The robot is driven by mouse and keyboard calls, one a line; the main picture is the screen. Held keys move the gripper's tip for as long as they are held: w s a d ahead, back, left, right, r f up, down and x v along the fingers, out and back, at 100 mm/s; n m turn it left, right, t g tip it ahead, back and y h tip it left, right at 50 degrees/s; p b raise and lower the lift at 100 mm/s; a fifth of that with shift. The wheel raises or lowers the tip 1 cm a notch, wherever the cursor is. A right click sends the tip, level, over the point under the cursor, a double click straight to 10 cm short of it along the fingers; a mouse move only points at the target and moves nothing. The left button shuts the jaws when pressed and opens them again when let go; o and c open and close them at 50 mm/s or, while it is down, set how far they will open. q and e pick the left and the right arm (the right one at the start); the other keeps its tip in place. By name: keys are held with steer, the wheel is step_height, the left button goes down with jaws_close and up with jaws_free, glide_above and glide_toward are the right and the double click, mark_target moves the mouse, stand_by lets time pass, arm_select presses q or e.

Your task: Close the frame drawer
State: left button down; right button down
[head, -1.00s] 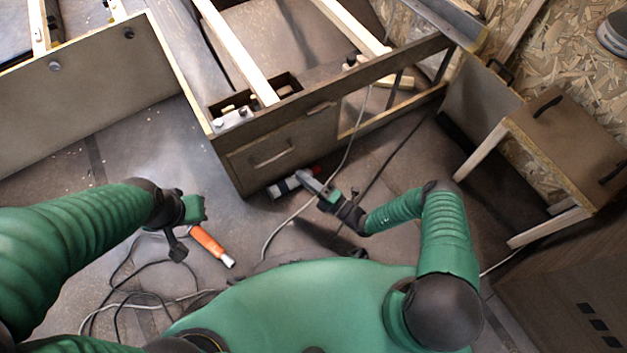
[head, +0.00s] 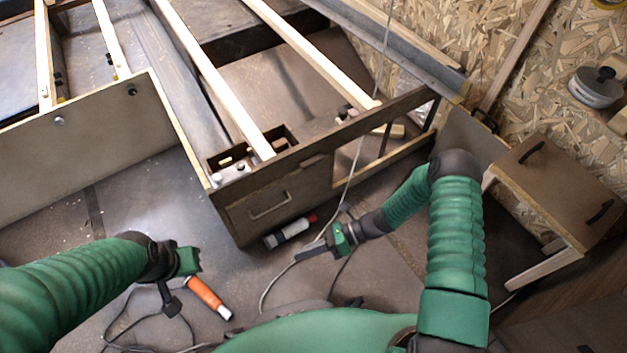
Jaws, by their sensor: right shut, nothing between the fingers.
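The wooden frame (head: 345,128) stands ahead of me, with pale slats across its top. Its drawer front (head: 290,190), with a metal handle (head: 270,206), sits at the near left corner. The drawer front looks about level with the frame, but I cannot tell whether a small gap remains. My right gripper (head: 312,252) is shut and empty, below and to the right of the drawer, apart from it. My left gripper (head: 182,280) is further left, low over the floor, well away from the drawer; its fingers are not clear.
A white and red canister (head: 290,232) lies on the floor by the drawer's lower edge. An orange tool (head: 205,294) lies near my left gripper. Cables cross the floor. A brown box piece with dark handles (head: 550,185) stands at right, and a large panel (head: 85,150) at left.

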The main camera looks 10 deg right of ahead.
steer(key=s+d+r+n+g+h+p, duration=0.2)
steer(key=s+d+r+n+h, duration=0.3)
steer(key=d+r+n+h, duration=0.75)
steer(key=w+d+r+n+t+h+p, duration=0.15)
steer(key=w+d+r+n+t, duration=0.3)
steer(key=n, duration=0.45)
steer(key=w+f+t+y+p, duration=0.1)
steer(key=w+f+t, duration=0.2)
steer(key=w, duration=0.6)
steer(key=w+f+t+p, duration=0.1)
steer(key=w+f+t, duration=0.3)
steer(key=w, duration=0.5)
step_height(320, 180, down, 5)
steer(key=w+a+m+t+y, duration=0.1)
steer(key=m+t+y, duration=0.1)
steer(key=m+t, duration=0.15)
steer(key=s+a+f+m+t+y+p, duration=0.1)
steer(key=s+a+f+m+t+y, duration=0.15)
steer(key=s+f+m+t, duration=0.35)
steer(key=w+a+b, duration=0.2)
steer(key=w+b, duration=0.1)
steer(key=w, duration=0.3)
steer(key=w+a+r+m+g+b, duration=0.1)
steer(key=w+a+b, duration=0.1)
steer(key=w, duration=0.4)
steer(key=shift+a+b, duration=0.2)
steer(key=shift+b, duration=0.2)
